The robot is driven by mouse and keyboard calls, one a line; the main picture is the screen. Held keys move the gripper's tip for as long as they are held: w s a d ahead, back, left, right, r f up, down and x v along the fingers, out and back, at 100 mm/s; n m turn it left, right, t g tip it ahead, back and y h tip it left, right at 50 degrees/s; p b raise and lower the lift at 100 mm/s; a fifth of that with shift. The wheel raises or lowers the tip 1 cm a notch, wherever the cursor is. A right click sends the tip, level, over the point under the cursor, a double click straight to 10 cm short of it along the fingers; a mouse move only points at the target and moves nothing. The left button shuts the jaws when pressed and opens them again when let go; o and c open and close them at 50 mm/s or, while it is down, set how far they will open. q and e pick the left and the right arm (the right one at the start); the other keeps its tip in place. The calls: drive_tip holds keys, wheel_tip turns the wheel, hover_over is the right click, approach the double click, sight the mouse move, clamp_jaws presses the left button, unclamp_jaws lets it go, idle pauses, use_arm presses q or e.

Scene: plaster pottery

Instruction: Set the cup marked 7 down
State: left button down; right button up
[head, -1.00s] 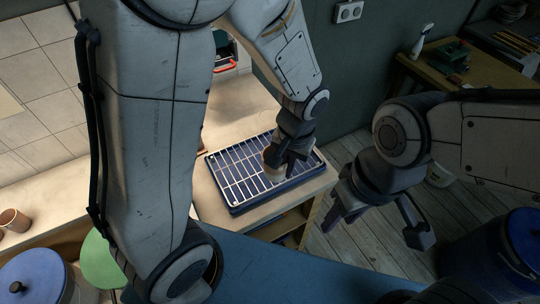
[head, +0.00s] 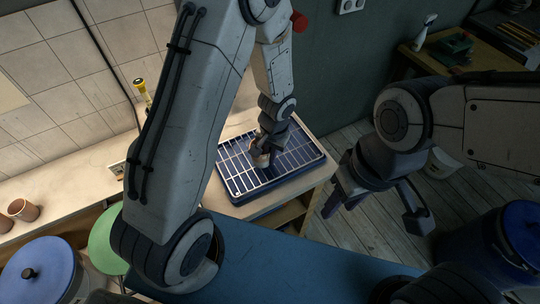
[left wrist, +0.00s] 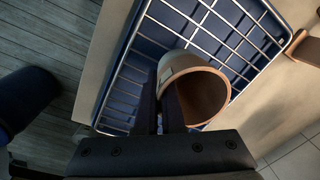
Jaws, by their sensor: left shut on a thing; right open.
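A brown clay cup (head: 260,158) is in the jaws of my left gripper (head: 268,148), over the white wire rack of a blue tray (head: 280,184). In the left wrist view the cup (left wrist: 207,88) is tilted in the picture with its open mouth showing, and the fingers (left wrist: 171,105) grip its wall. The wire rack (left wrist: 232,38) lies beneath or right beside it. I cannot tell whether the cup touches the wires. No mark 7 is readable. My right gripper (head: 375,207) is open and empty, to the right of the tray.
Two brown cups (head: 24,209) stand on the pale counter at far left. A blue-lidded bin (head: 40,270) and a green round top (head: 106,243) are at lower left. Most of the rack looks free. Plank floor lies right of the tray.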

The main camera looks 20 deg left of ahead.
use_arm(q)
drive_tip(key=shift+f, duration=0.15)
drive_tip(key=c, duration=1.1)
unclamp_jaws()
drive_tip(key=shift+o, duration=0.2)
